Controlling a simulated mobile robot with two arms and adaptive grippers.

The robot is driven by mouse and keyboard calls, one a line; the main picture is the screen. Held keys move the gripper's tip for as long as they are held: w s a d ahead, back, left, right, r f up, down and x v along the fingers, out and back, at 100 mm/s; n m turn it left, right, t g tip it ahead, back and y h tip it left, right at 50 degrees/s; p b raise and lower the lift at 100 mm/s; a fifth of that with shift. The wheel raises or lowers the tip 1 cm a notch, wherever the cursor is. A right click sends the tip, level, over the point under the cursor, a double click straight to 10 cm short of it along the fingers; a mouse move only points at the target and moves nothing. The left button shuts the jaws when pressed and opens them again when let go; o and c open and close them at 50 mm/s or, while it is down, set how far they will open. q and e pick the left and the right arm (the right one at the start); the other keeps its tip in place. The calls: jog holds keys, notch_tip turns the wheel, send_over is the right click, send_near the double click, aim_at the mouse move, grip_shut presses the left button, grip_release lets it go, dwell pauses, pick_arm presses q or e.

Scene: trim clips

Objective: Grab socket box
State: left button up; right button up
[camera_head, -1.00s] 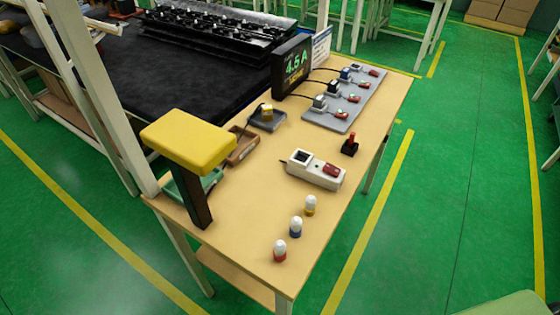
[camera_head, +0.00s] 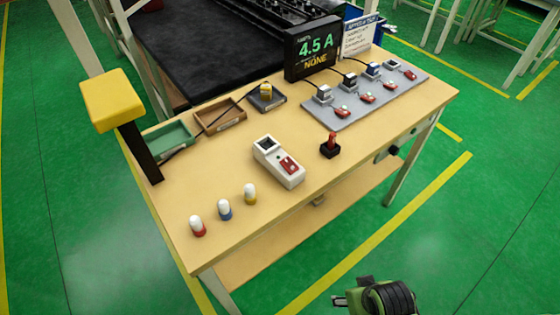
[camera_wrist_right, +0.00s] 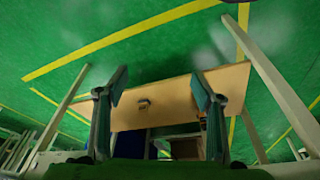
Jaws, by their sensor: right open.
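The white socket box (camera_head: 278,162), with a dark socket at one end and a red switch at the other, lies on the middle of the wooden table. Part of my right arm and gripper (camera_head: 375,298) shows at the bottom of the head view, over the floor in front of the table and well apart from the box. In the right wrist view my right gripper (camera_wrist_right: 158,88) has its two fingers spread with nothing between them. I cannot make out the socket box there. My left gripper is not in view.
The table (camera_head: 330,205) also carries a red-handled switch (camera_head: 331,146), several white-capped pegs (camera_head: 225,209), small trays (camera_head: 220,116), a grey plug board (camera_head: 365,97) and a display (camera_head: 314,48). A yellow-topped post (camera_head: 112,100) stands at its left. The floor in front is clear.

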notch_tip(320, 180, up, 7)
jog(key=w+a+t, duration=0.1)
jog(key=w+a, duration=0.1)
jog(key=w, duration=0.1)
jog(key=n+t+y, duration=0.6)
jog(key=y, duration=0.2)
send_near(277, 157)
jog(key=x, duration=0.2)
jog(key=p+x, duration=0.1)
jog(key=x, duration=0.1)
jog(key=shift+d+f, duration=0.25)
jog(key=shift+f, duration=0.05)
jog(key=shift+w+a+f, duration=0.3)
jog(key=shift+w+a, duration=0.05)
jog(key=shift+w+a+p, duration=0.25)
jog(key=shift+p, duration=0.1)
jog(key=shift+p+x, duration=0.6)
jog(key=shift+x, duration=1.75)
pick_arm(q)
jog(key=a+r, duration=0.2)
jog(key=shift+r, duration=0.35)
pick_arm(e)
jog(key=shift+s, duration=0.1)
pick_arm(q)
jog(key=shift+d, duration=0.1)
pick_arm(e)
jog(key=shift+r, duration=0.1)
jog(key=c, duration=1.4)
